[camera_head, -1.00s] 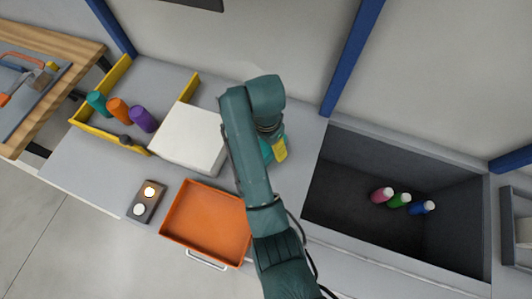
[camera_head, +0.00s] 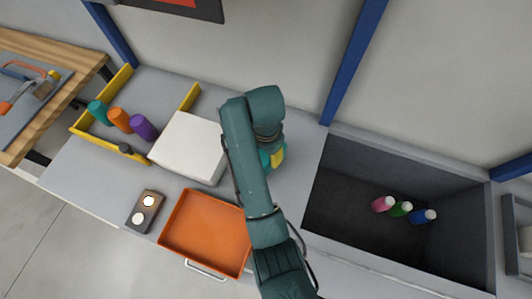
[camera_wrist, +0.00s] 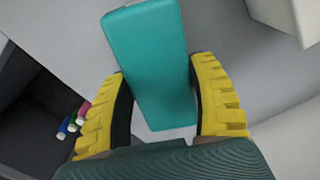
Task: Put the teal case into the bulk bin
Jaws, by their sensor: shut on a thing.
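The teal case (camera_wrist: 148,40) is a flat rounded block between the yellow fingers of my gripper (camera_wrist: 158,78) in the wrist view. The fingers are shut on its two sides, and its far end sticks out beyond them. In the head view my arm hides most of the case and gripper (camera_head: 277,158); only bits of teal and yellow show beside the arm, over the grey counter. The bulk bin (camera_head: 335,185) is the deep dark-grey bin to the right of my gripper. It also shows at the left of the wrist view (camera_wrist: 25,105).
Pink (camera_head: 382,204), green (camera_head: 400,209) and blue (camera_head: 424,216) bottles lie in the bin. Left of my arm are a white box (camera_head: 188,146), an orange tray (camera_head: 205,232), a two-button box (camera_head: 146,211) and a yellow-walled enclosure (camera_head: 92,138) with several items. Bin walls rise around its opening.

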